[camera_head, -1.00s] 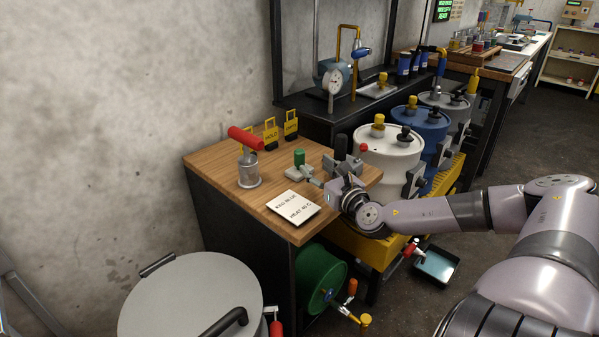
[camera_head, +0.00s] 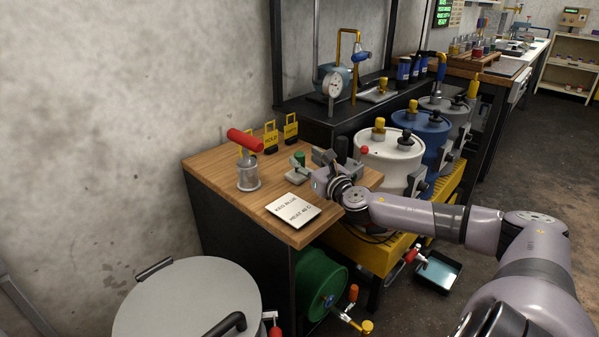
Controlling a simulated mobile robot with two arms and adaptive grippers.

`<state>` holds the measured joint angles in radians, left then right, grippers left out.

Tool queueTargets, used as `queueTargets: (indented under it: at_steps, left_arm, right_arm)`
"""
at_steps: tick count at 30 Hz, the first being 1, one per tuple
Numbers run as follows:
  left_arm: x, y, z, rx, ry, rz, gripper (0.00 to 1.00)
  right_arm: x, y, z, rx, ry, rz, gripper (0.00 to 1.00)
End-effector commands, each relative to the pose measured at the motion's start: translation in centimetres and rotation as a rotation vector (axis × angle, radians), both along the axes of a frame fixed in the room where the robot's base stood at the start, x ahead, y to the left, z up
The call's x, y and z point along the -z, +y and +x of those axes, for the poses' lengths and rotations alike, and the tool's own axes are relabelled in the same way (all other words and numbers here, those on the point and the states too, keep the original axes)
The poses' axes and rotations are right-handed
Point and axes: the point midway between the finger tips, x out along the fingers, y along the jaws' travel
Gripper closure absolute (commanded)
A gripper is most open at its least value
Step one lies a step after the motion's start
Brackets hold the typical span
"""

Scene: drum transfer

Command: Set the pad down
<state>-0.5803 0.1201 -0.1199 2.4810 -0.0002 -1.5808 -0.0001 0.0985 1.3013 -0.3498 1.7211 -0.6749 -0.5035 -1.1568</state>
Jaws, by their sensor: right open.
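The pad (camera_head: 293,210), a white square with dark printed lettering, lies flat near the front edge of the wooden bench top (camera_head: 222,177). My right gripper (camera_head: 314,168) is open just above the bench, beyond the pad and to its right, apart from it in the picture. Its fingers are small and overlap a grey block with a green knob (camera_head: 299,159), so I cannot tell whether they touch it. My left gripper is not in view.
A metal pot with a red handle (camera_head: 248,172) stands left of the pad. White (camera_head: 390,160) and blue drums (camera_head: 421,127) stand right of the bench. A large grey lid (camera_head: 187,300) is at front left.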

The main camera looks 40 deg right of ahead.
Motion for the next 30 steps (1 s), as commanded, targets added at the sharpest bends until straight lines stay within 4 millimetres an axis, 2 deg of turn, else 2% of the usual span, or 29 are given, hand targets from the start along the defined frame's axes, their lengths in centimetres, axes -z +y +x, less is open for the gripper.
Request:
queueTargets:
  at_steps: [8,18,30]
  left_arm:
    - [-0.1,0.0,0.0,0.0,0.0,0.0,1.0]
    - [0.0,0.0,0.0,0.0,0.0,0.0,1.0]
    - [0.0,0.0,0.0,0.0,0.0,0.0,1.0]
  right_arm:
    - [-0.1,-0.5,2.2,0.0,-0.002,0.002,0.51]
    - [0.0,-0.5,2.4,-0.002,0.0,-0.001,0.52]
    - [-0.1,-0.5,2.4,-0.002,0.0,-0.001,0.79]
